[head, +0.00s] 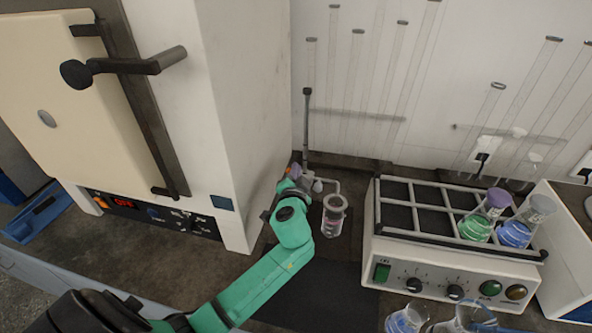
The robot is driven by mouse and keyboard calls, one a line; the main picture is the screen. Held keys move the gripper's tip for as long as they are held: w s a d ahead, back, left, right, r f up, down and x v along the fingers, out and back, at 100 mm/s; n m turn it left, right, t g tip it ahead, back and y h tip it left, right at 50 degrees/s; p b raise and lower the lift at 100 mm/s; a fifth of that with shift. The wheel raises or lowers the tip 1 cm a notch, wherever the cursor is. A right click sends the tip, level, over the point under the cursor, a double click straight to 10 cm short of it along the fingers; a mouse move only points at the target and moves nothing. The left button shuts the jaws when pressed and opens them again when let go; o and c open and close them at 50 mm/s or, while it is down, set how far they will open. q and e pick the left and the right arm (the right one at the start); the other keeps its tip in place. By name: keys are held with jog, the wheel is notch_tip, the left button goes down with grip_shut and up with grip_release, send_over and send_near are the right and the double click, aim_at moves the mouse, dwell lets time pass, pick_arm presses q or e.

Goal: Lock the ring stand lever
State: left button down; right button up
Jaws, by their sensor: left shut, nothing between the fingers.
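The ring stand (307,130) is a thin dark upright rod on the bench, between the white oven and the shaker. Near its lower part are light clamp pieces and an arm (326,183) reaching right, above a clear glass vessel (333,216). The lever itself is too small and too covered to make out. My left gripper (293,177) is at the foot of the rod, just left of the clamp pieces, mostly hidden behind my green wrist. It is shut with nothing held. I cannot tell whether it touches the stand. My right gripper is out of view.
The shaker (455,265) on the right carries green (483,216) and blue (522,224) flasks. Glassware (405,320) stands at the front right. Tall glass tubes line the back wall.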

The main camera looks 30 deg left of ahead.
pick_arm(q)
jog(key=shift+s+a+f+n+h+b, duration=0.15)
jog(key=shift+a+n+h+b, duration=0.15)
jog(key=shift+n, duration=0.3)
dwell(0.3)
jog(key=shift+a+f, duration=0.1)
jog(key=shift+a+f+n+h, duration=1.45)
jog(key=shift+f+n, duration=1)
jog(key=shift+n, duration=1.15)
jog(key=v, duration=1.5)
jog(key=shift+s+f+b, duration=0.15)
jog(key=shift+s+b, duration=0.1)
jog(key=shift+b, duration=0.1)
jog(key=shift+a, duration=0.1)
